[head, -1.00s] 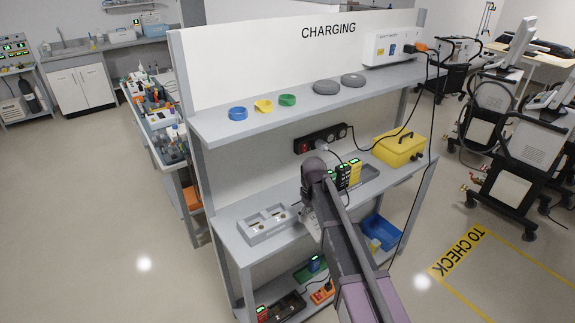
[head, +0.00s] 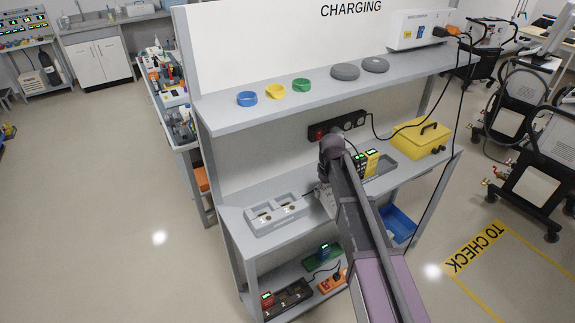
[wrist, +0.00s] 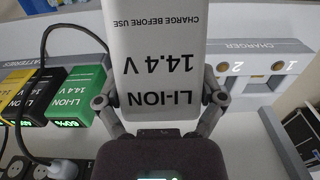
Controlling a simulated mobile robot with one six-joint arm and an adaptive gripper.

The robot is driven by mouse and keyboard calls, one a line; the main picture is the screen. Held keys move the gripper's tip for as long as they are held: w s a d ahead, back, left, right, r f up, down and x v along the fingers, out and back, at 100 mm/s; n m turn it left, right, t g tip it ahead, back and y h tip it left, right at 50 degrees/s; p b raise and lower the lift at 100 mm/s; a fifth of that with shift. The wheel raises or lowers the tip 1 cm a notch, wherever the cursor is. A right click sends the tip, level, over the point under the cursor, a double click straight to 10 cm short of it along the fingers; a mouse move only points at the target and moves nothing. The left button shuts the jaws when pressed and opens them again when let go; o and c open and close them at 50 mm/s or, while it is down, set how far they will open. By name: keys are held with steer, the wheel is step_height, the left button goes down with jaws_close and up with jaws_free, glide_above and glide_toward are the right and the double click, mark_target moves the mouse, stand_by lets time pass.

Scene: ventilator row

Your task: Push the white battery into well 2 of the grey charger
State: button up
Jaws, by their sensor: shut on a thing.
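My gripper (wrist: 160,98) is shut on the white battery (wrist: 155,45), with one finger on each side. The battery reads "LI-ION 14.4 V", upside down in the wrist view. The grey charger (wrist: 262,85) is to the right of the battery there, with well 2 (wrist: 236,68) nearer and well 1 (wrist: 281,67) farther right. Both wells look empty. In the head view the charger (head: 272,228) sits on the middle shelf, left of my gripper. The battery (head: 326,202) is apart from the charger and mostly hidden there behind my arm.
Green, black and yellow batteries (wrist: 80,92) stand left of my gripper, near a black cable (wrist: 45,60). A yellow case (head: 422,138) stands at the right of the middle shelf (head: 240,197). The upper shelf (head: 225,118) overhangs it, with a power strip (head: 337,126) between.

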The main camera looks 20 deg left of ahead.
steer(key=shift+a, duration=0.1)
steer(key=shift+a+f, duration=0.1)
steer(key=shift+a, duration=0.15)
steer(key=a+t+y, duration=0.1)
steer(key=a, duration=0.1)
steer(key=a+t+y+b, duration=0.1)
steer(key=a+y, duration=0.1)
steer(key=a, duration=0.1)
steer(key=a+n+t+y, duration=0.1)
steer(key=a, duration=0.1)
steer(key=shift+s+a+r+y+b, duration=0.2)
steer(key=shift+a+y+b, duration=0.1)
steer(key=shift+a+b, duration=0.1)
steer(key=a+r+m+t+y+b, duration=0.1)
steer(key=a+r+t+y+b, duration=0.1)
steer(key=a+r+t+y, duration=0.3)
steer(key=shift+a+r+t+y, duration=0.3)
steer(key=shift+a+r, duration=0.15)
steer(key=shift+r, duration=0.7)
steer(key=shift+f+b, duration=0.25)
steer(key=shift+b, duration=0.05)
steer(key=shift+f+b, duration=2.7)
steer(key=shift+f, duration=0.05)
steer(key=shift+s+f+b, duration=0.1)
steer(key=shift+f+b, duration=1.9)
